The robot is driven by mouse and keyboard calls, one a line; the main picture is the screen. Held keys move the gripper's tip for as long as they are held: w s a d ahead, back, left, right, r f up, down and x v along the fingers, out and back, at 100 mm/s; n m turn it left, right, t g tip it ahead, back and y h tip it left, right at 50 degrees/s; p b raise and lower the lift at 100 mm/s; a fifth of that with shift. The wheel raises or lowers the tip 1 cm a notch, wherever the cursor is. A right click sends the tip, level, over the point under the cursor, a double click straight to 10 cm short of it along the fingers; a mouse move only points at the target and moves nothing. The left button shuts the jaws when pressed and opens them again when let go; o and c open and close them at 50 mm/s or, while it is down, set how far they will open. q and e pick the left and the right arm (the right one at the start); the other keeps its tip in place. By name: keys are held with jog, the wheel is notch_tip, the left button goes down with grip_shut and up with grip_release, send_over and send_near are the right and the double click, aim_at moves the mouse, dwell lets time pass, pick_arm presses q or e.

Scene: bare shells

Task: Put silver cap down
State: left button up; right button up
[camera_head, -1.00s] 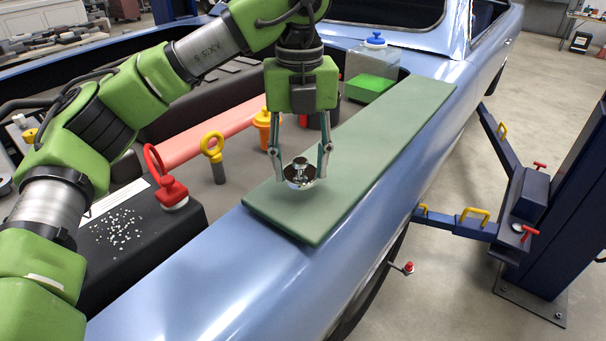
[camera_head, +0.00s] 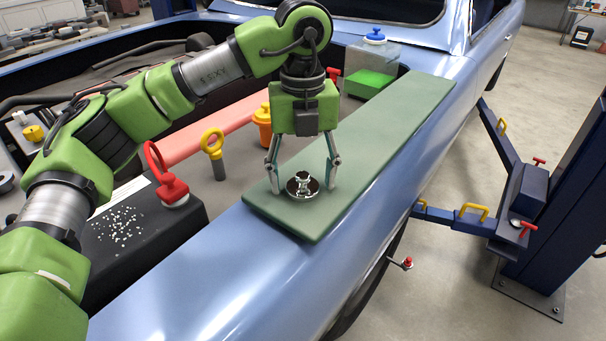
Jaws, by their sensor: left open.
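The silver cap (camera_head: 302,186) is a shiny round metal piece with a raised knob. It rests on the near end of the green mat (camera_head: 398,118) that lies along the blue car's fender. My left gripper (camera_head: 303,188) points down over the cap, with one finger on each side. The fingers stand apart from the cap, with visible gaps, so the gripper is open. My right gripper is not in view.
A red cap with a loop (camera_head: 171,185), a yellow ring dipstick (camera_head: 213,152) and an orange-capped filler (camera_head: 262,125) stand left of the mat. A clear tank with green fluid (camera_head: 372,68) stands behind. A blue lift post (camera_head: 560,210) is at right. The mat's far part is clear.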

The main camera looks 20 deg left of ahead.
aim_at(303, 175)
pick_arm(q)
jog(key=shift+r, duration=0.1)
notch_tip(303, 175, up, 12)
jog(key=shift+b, duration=0.4)
dwell(0.5)
